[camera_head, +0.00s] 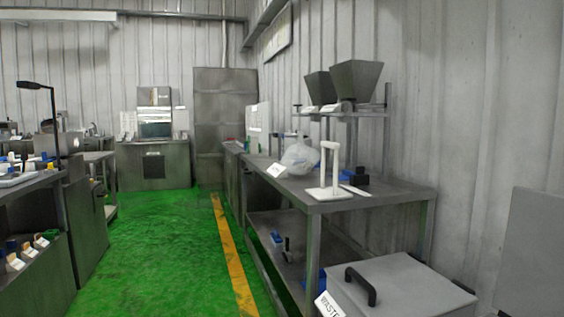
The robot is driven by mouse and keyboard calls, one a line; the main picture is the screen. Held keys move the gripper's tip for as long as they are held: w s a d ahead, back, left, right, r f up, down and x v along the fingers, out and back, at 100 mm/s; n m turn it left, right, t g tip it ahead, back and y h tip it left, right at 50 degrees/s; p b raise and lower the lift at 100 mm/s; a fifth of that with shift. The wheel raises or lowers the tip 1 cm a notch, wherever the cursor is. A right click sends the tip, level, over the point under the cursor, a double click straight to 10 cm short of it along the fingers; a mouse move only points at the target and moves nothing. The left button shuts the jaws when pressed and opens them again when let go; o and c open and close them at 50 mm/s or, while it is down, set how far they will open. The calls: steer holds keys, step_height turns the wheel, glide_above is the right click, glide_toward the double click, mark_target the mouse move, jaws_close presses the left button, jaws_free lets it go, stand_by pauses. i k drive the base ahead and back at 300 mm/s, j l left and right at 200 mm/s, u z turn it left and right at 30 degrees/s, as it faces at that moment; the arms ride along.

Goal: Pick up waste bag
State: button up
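A whitish, translucent plastic bag (300,157), likely the waste bag, sits on the grey metal workbench (400,191) at centre right. It stands behind a white upright stand (330,172), which slightly overlaps its right side in the picture. My gripper is not in view.
A grey bin (415,290) with a black lid handle and a label reading "WASTE" stands at the front right. Two dark hoppers (357,80) are on a rack above the bench. Benches line the left. The green floor (150,240) between, with a yellow stripe (232,255), is clear.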

mark_target(298, 159)
steer(key=i+j+z, duration=0.15)
steer(key=j, duration=0.15)
steer(key=i+j+z, duration=0.15)
steer(key=j, duration=0.2)
steer(key=i+j+z, duration=0.15)
steer(key=j, duration=0.2)
steer(key=i+j+z, duration=0.15)
steer(key=j, duration=0.25)
